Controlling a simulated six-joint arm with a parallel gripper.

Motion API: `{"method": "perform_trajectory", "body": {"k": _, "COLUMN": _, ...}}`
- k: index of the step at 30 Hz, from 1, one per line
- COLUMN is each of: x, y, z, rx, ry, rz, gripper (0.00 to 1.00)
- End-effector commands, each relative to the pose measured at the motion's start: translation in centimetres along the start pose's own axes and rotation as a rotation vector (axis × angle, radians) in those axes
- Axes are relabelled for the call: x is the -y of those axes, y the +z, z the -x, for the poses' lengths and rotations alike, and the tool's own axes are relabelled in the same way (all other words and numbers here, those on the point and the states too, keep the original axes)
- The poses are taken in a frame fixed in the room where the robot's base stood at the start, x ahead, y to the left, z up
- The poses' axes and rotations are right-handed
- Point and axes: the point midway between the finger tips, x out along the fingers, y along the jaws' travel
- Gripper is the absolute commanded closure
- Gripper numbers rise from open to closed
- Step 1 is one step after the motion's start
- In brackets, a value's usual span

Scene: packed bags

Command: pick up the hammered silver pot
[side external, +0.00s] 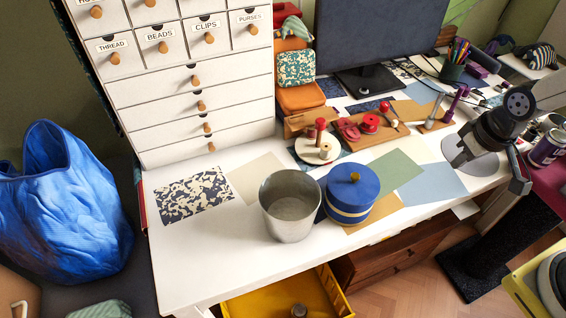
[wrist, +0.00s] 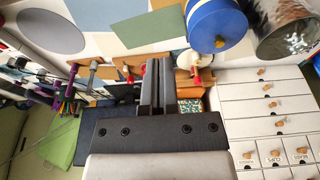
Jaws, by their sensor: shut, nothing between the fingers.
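The hammered silver pot (side external: 291,222) stands upright and open at the top near the front edge of the white desk in the side external view. It looks empty. In the wrist view it shows at the top right corner (wrist: 287,30), partly cut off by the frame. My gripper (wrist: 156,63) is shut and empty in the wrist view, with its two dark fingers side by side. It is apart from the pot, which lies up and to the right of the fingertips there.
A blue lidded pot (side external: 351,190) with a yellow knob stands close on the silver pot's right. A white drawer cabinet (side external: 190,100) stands behind left. A round board (side external: 303,148) with spools and a wooden board (side external: 378,128) lie behind.

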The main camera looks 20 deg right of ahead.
Motion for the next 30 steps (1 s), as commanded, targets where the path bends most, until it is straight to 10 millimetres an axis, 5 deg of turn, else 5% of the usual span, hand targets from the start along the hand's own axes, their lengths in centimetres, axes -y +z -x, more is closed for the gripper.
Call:
{"method": "perform_trajectory", "body": {"k": 7, "x": 0.0, "y": 0.0, "z": 0.0, "rx": 0.0, "ry": 0.0, "rz": -0.001, "gripper": 1.0}}
{"method": "perform_trajectory", "body": {"k": 11, "x": 0.0, "y": 0.0, "z": 0.0, "rx": 0.0, "ry": 0.0, "rz": -0.001, "gripper": 0.59}}
{"method": "perform_trajectory", "body": {"k": 30, "x": 1.2, "y": -0.4, "z": -1.2, "rx": 0.079, "ry": -0.051, "rz": -0.154, "gripper": 0.57}}
